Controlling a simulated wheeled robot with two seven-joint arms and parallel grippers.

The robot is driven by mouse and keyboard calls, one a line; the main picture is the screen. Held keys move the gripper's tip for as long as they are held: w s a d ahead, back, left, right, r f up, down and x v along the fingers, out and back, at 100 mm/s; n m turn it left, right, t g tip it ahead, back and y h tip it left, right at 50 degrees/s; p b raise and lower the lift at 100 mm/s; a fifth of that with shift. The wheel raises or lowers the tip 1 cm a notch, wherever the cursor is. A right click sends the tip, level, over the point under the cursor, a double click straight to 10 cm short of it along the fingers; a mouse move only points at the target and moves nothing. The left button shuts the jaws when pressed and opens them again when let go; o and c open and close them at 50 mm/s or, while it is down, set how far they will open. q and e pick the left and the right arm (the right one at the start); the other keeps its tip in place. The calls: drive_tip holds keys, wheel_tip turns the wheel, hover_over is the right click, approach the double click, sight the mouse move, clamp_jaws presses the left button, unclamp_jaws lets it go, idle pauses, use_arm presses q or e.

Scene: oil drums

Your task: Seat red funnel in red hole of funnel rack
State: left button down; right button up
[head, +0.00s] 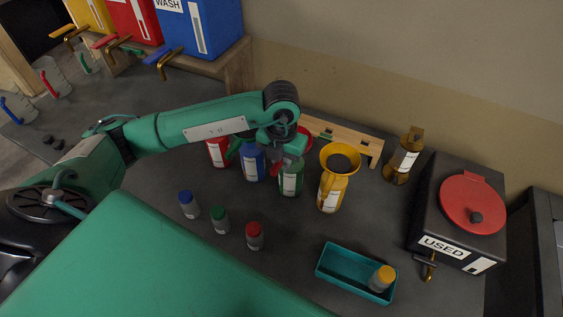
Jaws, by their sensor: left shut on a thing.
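My left gripper (279,158) comes in from the left and is shut on the red funnel (304,138), which is mostly hidden behind the gripper and wrist. The funnel is held above the tops of the jugs, in front of the wooden funnel rack (362,143). The rack stands along the wall, its left part covered by my arm. I cannot make out its red hole, nor whether the funnel touches the rack. My right gripper is not in view.
Red (217,153), blue (252,165), green (291,181) and yellow (330,195) jugs stand in a row before the rack. A yellow funnel (341,157) tops the yellow jug. Small capped bottles (254,238), a teal tray (340,273) and a black USED container (440,220) stand nearby.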

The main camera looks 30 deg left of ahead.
use_arm(q)
drive_tip(key=shift+r, duration=0.45)
drive_tip(key=shift+r+p, duration=1.05)
drive_tip(key=shift+r, duration=1.1)
